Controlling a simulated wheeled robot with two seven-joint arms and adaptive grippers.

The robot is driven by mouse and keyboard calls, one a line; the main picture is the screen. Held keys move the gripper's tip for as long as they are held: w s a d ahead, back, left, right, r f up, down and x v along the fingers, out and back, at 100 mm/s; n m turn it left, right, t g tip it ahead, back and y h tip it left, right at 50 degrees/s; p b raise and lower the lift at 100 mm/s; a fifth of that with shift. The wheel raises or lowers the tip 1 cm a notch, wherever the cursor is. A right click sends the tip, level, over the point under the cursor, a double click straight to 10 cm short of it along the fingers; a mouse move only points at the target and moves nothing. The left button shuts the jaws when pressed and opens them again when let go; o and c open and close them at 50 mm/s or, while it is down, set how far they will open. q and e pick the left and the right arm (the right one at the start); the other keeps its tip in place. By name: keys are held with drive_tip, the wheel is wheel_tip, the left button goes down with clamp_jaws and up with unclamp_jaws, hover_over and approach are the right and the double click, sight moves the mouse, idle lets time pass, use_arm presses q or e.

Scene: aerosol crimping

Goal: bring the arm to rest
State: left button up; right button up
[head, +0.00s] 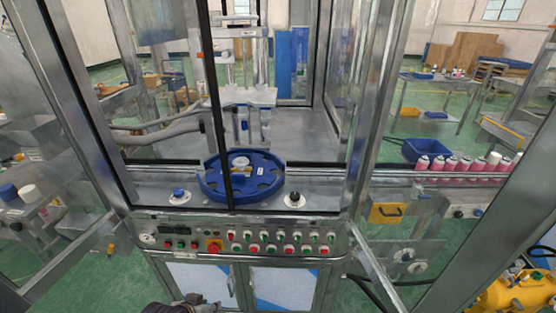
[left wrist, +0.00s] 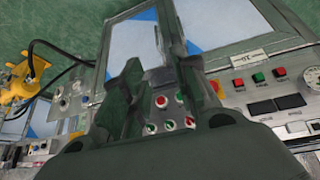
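My left gripper (head: 196,303) shows only partly at the bottom edge of the head view, in front of the machine's lower cabinet. In the left wrist view its two dark fingers (left wrist: 158,82) stand apart with a gap between them. Red and green buttons show through the gap, and nothing is held. My right gripper is in neither view.
The control panel (head: 260,240) with several buttons spans the machine front above the cabinet doors (head: 285,288). A blue rotary plate (head: 212,187) sits behind the frame. Pink cans (head: 450,164) line a conveyor at right. Open door frames flank both sides. Green floor shows at lower left.

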use_arm(q)
drive_tip(key=shift+s+a+r+g+y, duration=0.6)
drive_tip(key=shift+s+a+r+g, duration=0.55)
drive_tip(key=shift+s, duration=1.5)
drive_tip(key=s+f+g, duration=0.1)
drive_tip(key=s+f, duration=0.2)
drive_tip(key=f, duration=3.1)
drive_tip(key=s+a+f, duration=0.2)
drive_tip(key=s+f, duration=0.7)
drive_tip(key=s, duration=0.2)
drive_tip(key=s+a+f+g, duration=0.1)
drive_tip(key=s+a+f, duration=0.1)
drive_tip(key=s+f, duration=0.8)
drive_tip(key=shift+s+m, duration=0.4)
drive_tip(key=shift+s, duration=0.1)
drive_tip(key=shift+s+a+g, duration=0.1)
drive_tip(key=shift+g, duration=0.15)
